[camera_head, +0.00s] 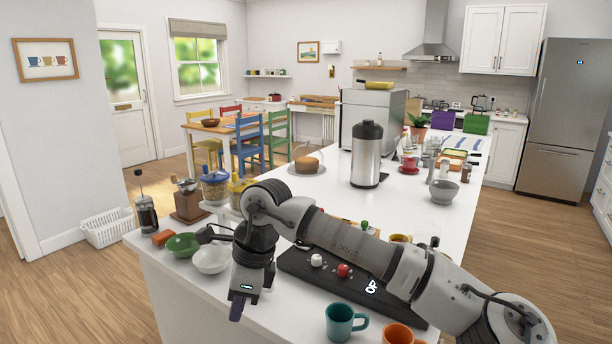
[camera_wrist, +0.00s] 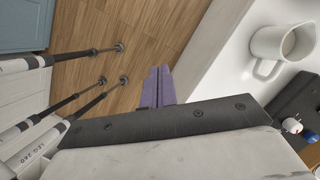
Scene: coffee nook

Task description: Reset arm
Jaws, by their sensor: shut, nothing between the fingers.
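My gripper (camera_head: 237,308) hangs over the near left edge of the white counter in the head view, its fingers pointing down. In the wrist view the purple fingers of my gripper (camera_wrist: 158,86) lie side by side, shut and empty. Wood floor shows beyond them, with the counter edge to the right. My arm stretches from the lower right across the front of the counter and hides part of the dark panel beneath it.
A teal mug (camera_head: 341,323) and an orange mug (camera_head: 397,334) stand right of my gripper. A white bowl (camera_head: 211,259) and a green bowl (camera_head: 183,244) sit left of it. The dark panel (camera_head: 300,264) bears small knobs. A steel flask (camera_head: 367,155) stands farther back.

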